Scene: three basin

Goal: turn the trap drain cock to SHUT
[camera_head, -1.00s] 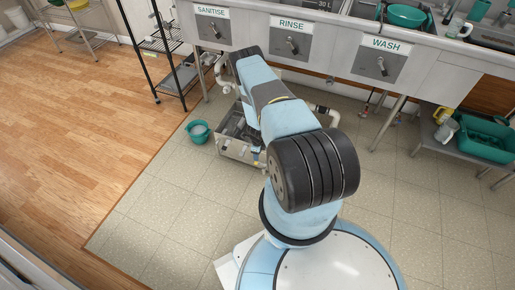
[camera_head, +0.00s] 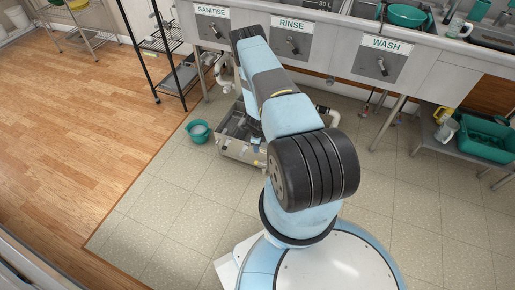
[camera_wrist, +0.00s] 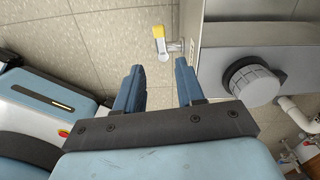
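The drain cock (camera_wrist: 161,43) shows in the wrist view as a yellow handle with a grey end, on a short metal stub from the trap's wall. The trap is a steel box (camera_wrist: 215,62) at the right there; in the head view the trap (camera_head: 238,151) stands on the floor under the sinks. My gripper (camera_wrist: 159,66) is open and empty. Its two blue-grey fingers point toward the cock, which appears just beyond and between the tips. I see no contact. My arm hides the gripper in the head view. I cannot read a SHUT mark.
A round grey cap (camera_wrist: 251,81) and white pipe (camera_wrist: 293,110) lie right of the gripper in the wrist view. A teal bucket (camera_head: 198,131) stands left of the trap. A wire rack (camera_head: 168,65) stands behind it. Tiled floor is clear in front of the trap.

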